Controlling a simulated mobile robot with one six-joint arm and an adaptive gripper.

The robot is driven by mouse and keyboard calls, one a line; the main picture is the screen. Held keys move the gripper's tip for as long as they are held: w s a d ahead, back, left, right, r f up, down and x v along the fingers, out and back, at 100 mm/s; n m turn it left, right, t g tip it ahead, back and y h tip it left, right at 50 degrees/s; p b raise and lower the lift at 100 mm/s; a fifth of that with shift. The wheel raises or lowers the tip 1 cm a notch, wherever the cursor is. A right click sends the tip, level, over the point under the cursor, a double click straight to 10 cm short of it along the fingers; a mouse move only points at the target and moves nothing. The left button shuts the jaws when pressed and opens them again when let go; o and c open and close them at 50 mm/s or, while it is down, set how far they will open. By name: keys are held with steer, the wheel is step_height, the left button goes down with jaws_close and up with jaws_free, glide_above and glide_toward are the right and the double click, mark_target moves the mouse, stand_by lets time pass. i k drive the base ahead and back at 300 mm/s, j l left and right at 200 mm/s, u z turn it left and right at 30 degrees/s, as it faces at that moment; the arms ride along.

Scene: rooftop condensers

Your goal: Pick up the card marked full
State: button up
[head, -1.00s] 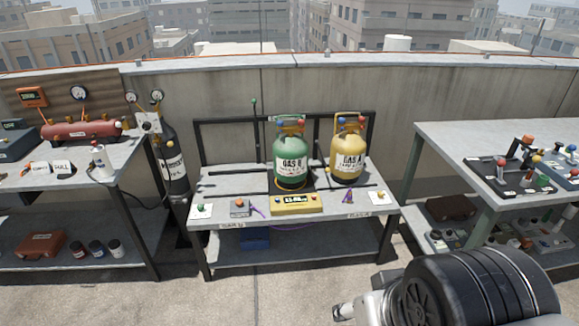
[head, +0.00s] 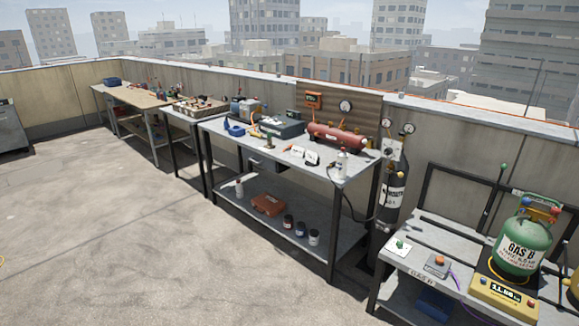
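Two small white cards stand side by side on the top of the middle bench (head: 342,176), in front of the red tank. The right one (head: 312,158) is the card that read FULL in the earlier head view. The left one (head: 298,151) is the other card, whose lettering is too small to read now. Both appear to lean like tents, with dark lettering facing me. My gripper is not in view.
A green gas bottle (head: 524,246) sits on a scale (head: 504,299). Open concrete floor (head: 130,220) lies at left.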

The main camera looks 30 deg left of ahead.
mark_target(312, 157)
steer(key=u, duration=0.95)
steer(key=i+j+z, duration=0.1)
steer(key=i, duration=0.45)
steer(key=i+j+z, duration=0.1)
steer(key=i, duration=0.45)
steer(key=i+j+z, duration=0.1)
steer(key=i, duration=0.45)
steer(key=i+j+z, duration=0.1)
steer(key=i+j, duration=0.2)
steer(key=i, duration=0.25)
steer(key=i+j+z, duration=0.15)
steer(key=i, duration=0.35)
steer(key=i+j+z, duration=0.1)
steer(key=i+j, duration=0.35)
steer(key=i+j+z, duration=0.1)
steer(key=i+j, duration=0.25)
steer(key=i, duration=0.25)
